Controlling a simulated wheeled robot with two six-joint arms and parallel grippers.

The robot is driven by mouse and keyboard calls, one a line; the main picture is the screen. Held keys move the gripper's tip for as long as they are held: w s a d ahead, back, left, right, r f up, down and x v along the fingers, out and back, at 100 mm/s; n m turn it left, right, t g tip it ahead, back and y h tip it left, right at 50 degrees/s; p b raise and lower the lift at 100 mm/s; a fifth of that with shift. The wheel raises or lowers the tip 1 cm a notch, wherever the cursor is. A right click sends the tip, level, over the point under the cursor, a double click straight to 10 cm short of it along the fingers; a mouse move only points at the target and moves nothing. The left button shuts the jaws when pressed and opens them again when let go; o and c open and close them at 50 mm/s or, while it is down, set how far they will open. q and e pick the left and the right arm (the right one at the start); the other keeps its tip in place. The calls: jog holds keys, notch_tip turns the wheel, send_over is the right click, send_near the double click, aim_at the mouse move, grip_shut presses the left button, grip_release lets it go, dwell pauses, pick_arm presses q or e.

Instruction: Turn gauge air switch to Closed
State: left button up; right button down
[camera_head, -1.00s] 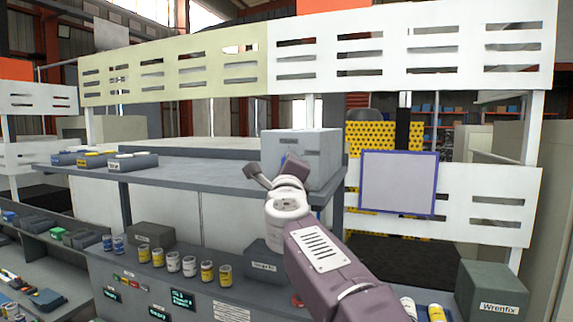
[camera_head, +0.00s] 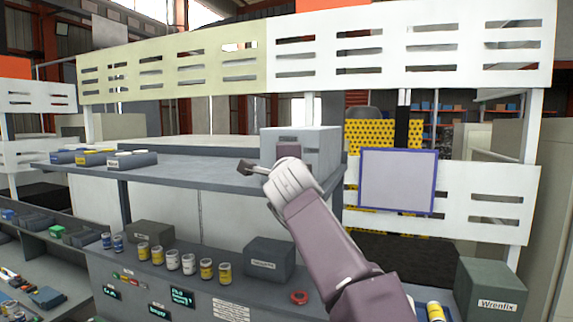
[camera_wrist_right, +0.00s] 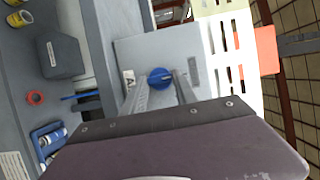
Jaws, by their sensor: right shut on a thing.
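The gauge air switch is a round blue knob (camera_wrist_right: 160,77) on the face of a light grey box (camera_wrist_right: 130,50) in the right wrist view. My right gripper (camera_wrist_right: 160,88) has its two fingers on either side of the knob and is shut on it. The knob's pointer is too small to read. In the head view my right gripper (camera_head: 262,168) is in front of the grey box (camera_head: 325,150), and my wrist hides the knob there. My left gripper is in neither view.
The box stands on a grey shelf (camera_head: 200,178) with small bins (camera_head: 97,159) at its left end. Below are several cans (camera_head: 172,261), a dark box (camera_head: 270,262) and a red ring (camera_head: 299,297). A blue-framed board (camera_head: 398,180) hangs to the right.

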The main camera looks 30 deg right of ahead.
jog(key=shift+f, duration=0.1)
jog(key=c, duration=1)
grip_release()
jog(key=shift+o, duration=0.2)
jog(key=shift+s+a, duration=0.15)
jog(key=b+v, duration=0.3)
jog(key=v, duration=0.5)
jog(key=shift+s+b, duration=0.3)
jog(key=shift+b, duration=0.05)
jog(key=shift+a, duration=0.15)
